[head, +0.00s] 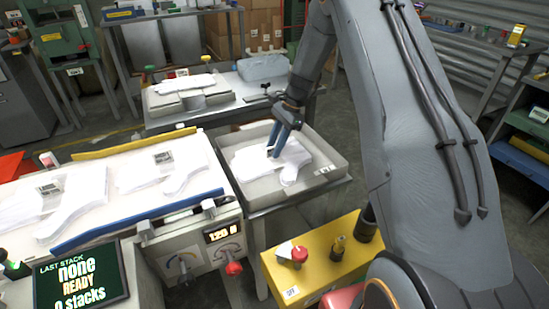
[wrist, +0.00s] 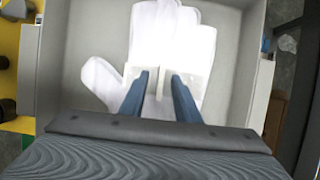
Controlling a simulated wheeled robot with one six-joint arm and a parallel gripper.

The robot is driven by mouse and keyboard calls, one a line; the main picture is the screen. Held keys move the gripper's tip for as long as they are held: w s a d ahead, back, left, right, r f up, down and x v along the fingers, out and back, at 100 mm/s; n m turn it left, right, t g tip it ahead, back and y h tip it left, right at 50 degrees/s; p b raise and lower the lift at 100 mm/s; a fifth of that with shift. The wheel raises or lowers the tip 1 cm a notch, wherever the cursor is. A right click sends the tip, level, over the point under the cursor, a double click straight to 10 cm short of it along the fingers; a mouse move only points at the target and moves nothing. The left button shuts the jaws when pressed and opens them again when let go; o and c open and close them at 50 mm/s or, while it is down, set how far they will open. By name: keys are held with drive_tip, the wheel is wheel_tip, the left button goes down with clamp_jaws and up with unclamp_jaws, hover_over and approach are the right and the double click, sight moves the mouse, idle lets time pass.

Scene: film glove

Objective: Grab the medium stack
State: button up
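A stack of white glove-shaped film (head: 291,172) lies in a grey tray (head: 325,174) right of the machine. In the wrist view the stack (wrist: 172,38) shows its fingers and thumb, with a pale band and a thin upright tab (wrist: 160,84) at the cuff. My gripper (head: 272,148) points down over this stack. In the wrist view its blue fingers (wrist: 160,72) are apart, one on each side of the tab, with a gap showing. Whether the fingertips touch the stack is unclear. The frames do not label any stack as medium.
A machine bed on the left holds two more white glove shapes (head: 178,172) between yellow and blue bars. A screen (head: 80,278) reads "LAST STACK none READY 0 stacks". A yellow control box (head: 318,262) stands in front of the tray. Another white stack (head: 185,83) lies behind.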

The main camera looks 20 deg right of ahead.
drive_tip(key=shift+a+f, duration=0.1)
drive_tip(key=shift+f, duration=0.05)
drive_tip(key=shift+c, duration=0.4)
clamp_jaws()
